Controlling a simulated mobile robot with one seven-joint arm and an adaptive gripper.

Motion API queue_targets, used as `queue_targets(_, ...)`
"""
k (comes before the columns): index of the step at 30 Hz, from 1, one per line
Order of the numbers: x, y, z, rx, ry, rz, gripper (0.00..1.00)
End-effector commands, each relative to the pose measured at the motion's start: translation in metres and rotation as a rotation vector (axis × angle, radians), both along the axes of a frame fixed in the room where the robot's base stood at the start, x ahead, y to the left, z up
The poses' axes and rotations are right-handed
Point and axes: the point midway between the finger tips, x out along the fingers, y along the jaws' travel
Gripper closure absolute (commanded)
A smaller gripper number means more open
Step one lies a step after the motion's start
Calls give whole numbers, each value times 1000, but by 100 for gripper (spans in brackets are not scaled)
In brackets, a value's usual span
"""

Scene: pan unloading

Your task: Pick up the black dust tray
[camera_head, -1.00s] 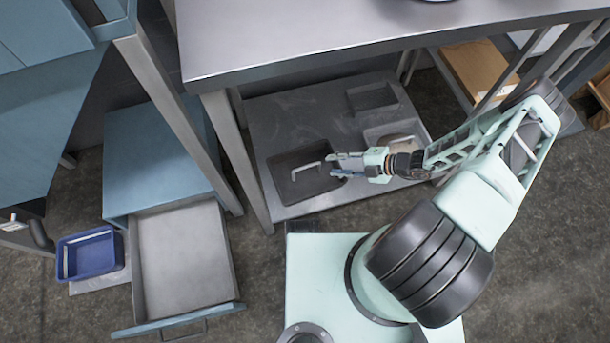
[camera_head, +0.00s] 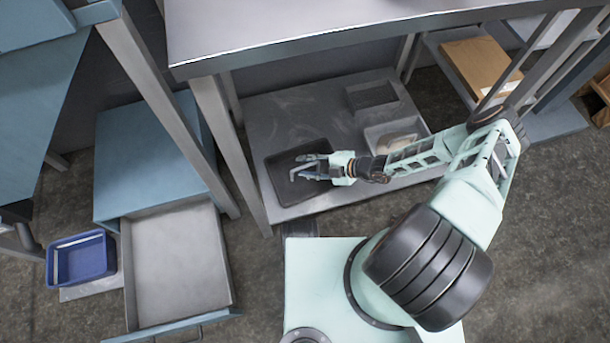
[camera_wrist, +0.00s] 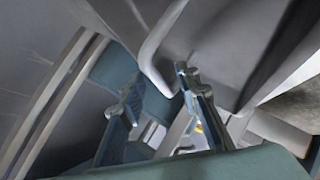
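The black dust tray (camera_head: 304,194) lies on the lower shelf under the metal table. Its dark body (camera_wrist: 235,35) and pale grey handle (camera_wrist: 152,52) also show in the wrist view. My gripper (camera_head: 298,167) is over the tray, at its handle, with its fingers spread open. In the wrist view the end of the handle reaches down between the two fingertips (camera_wrist: 158,88). I cannot tell whether either finger touches it. In the head view the fingers cover most of the handle.
A pale tray (camera_head: 375,132) and a dark shallow tray (camera_head: 372,95) share the shelf (camera_head: 290,110). The table top (camera_head: 330,25) overhangs it, with a leg (camera_head: 232,150) at the left. A blue bin (camera_head: 82,258) and an open drawer (camera_head: 177,265) are farther left.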

Motion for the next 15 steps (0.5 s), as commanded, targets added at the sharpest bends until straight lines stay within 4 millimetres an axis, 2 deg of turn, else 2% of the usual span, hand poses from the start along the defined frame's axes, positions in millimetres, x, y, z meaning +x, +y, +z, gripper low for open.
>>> queue_targets(8,1,4,-2,0,0,0,70)
queue_targets(15,1,4,-2,0,0,0,94)
